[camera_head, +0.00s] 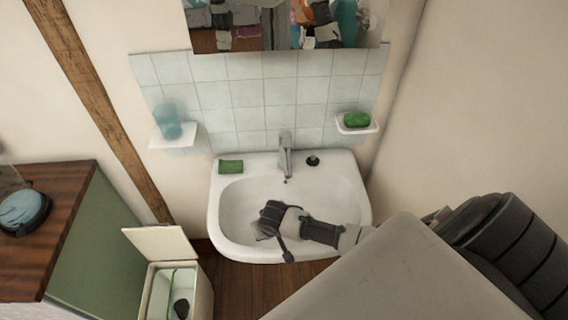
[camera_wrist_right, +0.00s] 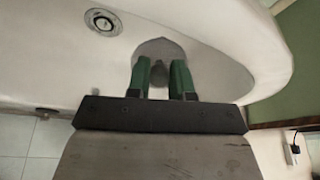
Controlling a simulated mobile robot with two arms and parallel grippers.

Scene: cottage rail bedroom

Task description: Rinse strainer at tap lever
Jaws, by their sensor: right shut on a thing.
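The white sink (camera_head: 225,205) stands against the tiled wall, with a chrome tap (camera_head: 285,158) at its back edge; the tap's lever is hard to make out. My right gripper (camera_head: 264,230) reaches in from the right and is over the front of the basin, apart from the tap. In the right wrist view its green fingers are shut on a small grey piece (camera_wrist_right: 159,70), probably the strainer. The round drain (camera_wrist_right: 103,22) shows at upper left there. No water is seen running. My left gripper is not in view.
A green block (camera_head: 231,167) and a dark plug (camera_head: 313,160) lie on the sink's back rim. A blue cup (camera_head: 168,122) and green soap (camera_head: 356,120) sit on wall shelves. A lidded bin (camera_head: 155,292) stands open at lower left, beside a wooden-topped cabinet (camera_head: 60,190).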

